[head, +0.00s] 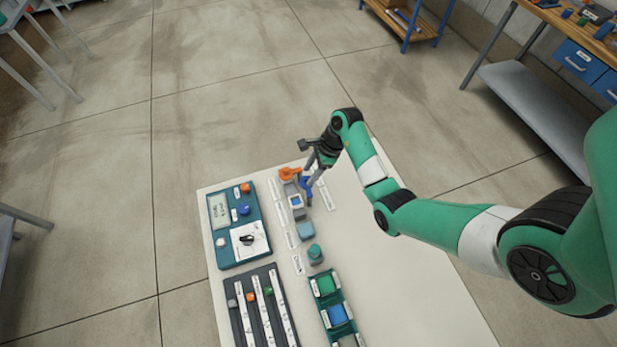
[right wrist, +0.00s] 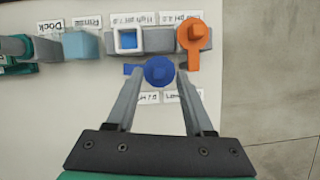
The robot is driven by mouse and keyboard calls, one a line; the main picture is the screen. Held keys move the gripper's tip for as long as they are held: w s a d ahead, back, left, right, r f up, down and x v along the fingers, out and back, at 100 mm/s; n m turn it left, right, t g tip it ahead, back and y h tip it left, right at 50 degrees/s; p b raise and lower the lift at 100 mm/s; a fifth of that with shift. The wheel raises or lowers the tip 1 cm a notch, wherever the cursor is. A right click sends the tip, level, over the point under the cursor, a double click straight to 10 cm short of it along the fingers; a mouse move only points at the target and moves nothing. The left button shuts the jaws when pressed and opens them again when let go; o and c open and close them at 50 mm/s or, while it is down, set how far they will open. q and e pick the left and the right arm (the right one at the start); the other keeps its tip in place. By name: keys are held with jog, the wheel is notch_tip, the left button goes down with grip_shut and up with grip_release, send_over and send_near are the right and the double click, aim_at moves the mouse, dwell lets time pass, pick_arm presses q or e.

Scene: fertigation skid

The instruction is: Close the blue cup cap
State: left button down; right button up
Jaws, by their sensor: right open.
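The blue cup (right wrist: 128,40) is a pale square-rimmed well with blue inside, uncovered; it also shows in the head view (head: 296,201). The blue cap (right wrist: 159,71) is a round knob with a tab pointing left, beside the cup and off its opening. It appears in the head view as a small blue piece (head: 306,186). My right gripper (head: 311,176) is open, with its fingers on either side of the blue cap in the right wrist view. Whether they touch it I cannot tell. My left gripper is not in view.
An orange cap (right wrist: 192,35) sits beside the blue cup, on the same row. A light-blue block (right wrist: 81,45) and a teal cylinder (head: 315,254) stand further along. A teal panel (head: 221,247), a dark rack (head: 238,315) and bins (head: 335,312) share the table. The table's right side is clear.

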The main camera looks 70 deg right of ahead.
jog(key=shift+x, duration=0.8)
grip_shut()
jog(key=shift+r, duration=0.1)
dwell(0.8)
